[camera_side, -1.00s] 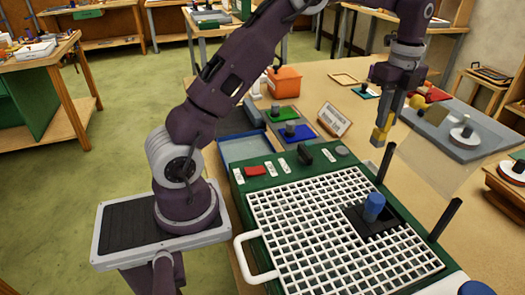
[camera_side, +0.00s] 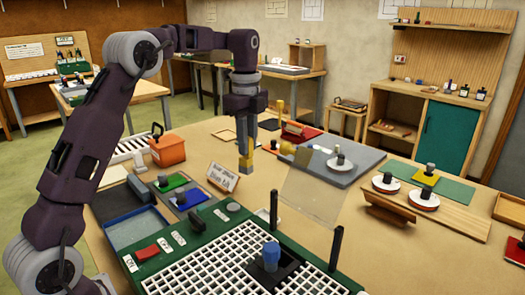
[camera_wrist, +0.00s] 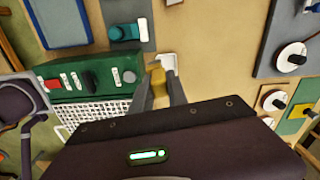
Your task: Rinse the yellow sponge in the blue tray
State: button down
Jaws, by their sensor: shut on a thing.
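My gripper (camera_side: 246,148) is shut on the yellow sponge (camera_side: 245,164), a small block gripped between the fingertips. It hangs above the table, close to the small white sign in the side view. In the wrist view the sponge (camera_wrist: 158,84) shows between the fingers of my gripper (camera_wrist: 160,94). The blue tray (camera_side: 138,231) is a shallow rectangular tray at the left of the table, beside the green box. In the wrist view the blue tray (camera_wrist: 58,44) shows in part at the top left, well away from the sponge.
The small sign (camera_side: 222,179) stands between sponge and tray. Green, blue and other pads with knobs (camera_side: 190,199) lie next to the tray. The green box with a white grid (camera_side: 225,258), dark posts (camera_side: 336,240) and a clear sheet (camera_side: 310,195) stand in front.

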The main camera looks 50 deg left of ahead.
jog(key=s+a+n, duration=0.9)
jog(key=s+a, duration=0.3)
jog(key=s, duration=0.2)
jog(key=s+a+n, duration=0.2)
jog(key=s+n, duration=0.5)
jog(key=s, duration=0.6)
notch_tip(320, 180, down, 10)
jog(key=shift+s+r, duration=0.15)
jog(key=shift+r, duration=0.05)
jog(key=shift+f, duration=2.7)
jog(key=shift+f, duration=0.3)
jog(key=shift+d, duration=0.45)
